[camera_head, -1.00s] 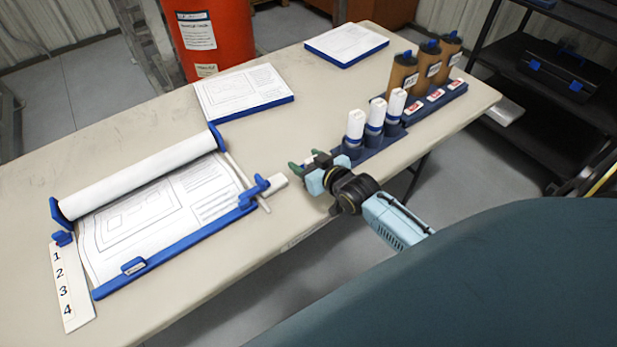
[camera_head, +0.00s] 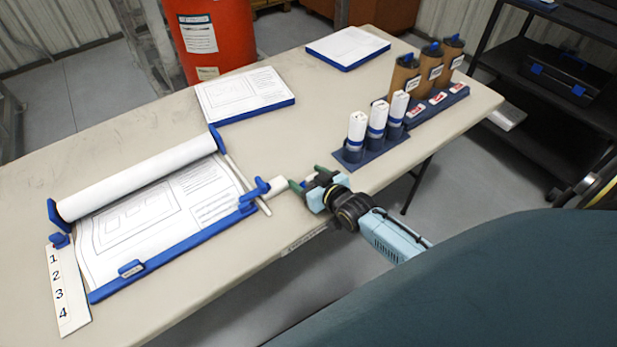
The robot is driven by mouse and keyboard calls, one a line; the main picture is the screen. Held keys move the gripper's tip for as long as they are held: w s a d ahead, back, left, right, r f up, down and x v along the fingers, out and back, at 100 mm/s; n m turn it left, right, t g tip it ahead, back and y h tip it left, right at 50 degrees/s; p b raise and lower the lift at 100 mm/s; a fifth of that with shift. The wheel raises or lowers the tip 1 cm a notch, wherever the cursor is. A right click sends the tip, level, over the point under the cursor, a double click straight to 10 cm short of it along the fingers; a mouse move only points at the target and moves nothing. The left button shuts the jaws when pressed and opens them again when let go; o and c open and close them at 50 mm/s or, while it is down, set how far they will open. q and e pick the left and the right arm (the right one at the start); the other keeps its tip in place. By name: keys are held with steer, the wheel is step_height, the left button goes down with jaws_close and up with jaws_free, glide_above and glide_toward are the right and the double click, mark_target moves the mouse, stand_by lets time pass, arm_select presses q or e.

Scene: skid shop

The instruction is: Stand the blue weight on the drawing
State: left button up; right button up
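The drawing (camera_head: 130,222) lies unrolled on the table at left, its far edge running into a white roll (camera_head: 140,175). A blue bar (camera_head: 180,248) lies along its near edge. A small blue labelled piece (camera_head: 131,268) sits at that bar. Another upright blue piece (camera_head: 255,191) stands at the drawing's right corner, beside a white block (camera_head: 277,186). I cannot tell which blue piece is the weight. My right gripper (camera_head: 309,180) is just right of the white block, near the table's front edge. Its green-tipped fingers are apart, with nothing clearly between them. My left gripper is out of view.
A dark blue rack (camera_head: 372,152) holds white-topped bottles behind my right gripper. Brown bottles (camera_head: 430,66) stand farther back. Two flat boards with sheets (camera_head: 243,92) (camera_head: 347,45) lie at the back. A numbered strip (camera_head: 66,290) lies at left. The table's middle is clear.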

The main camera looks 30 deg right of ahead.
steer(key=shift+o, duration=0.8)
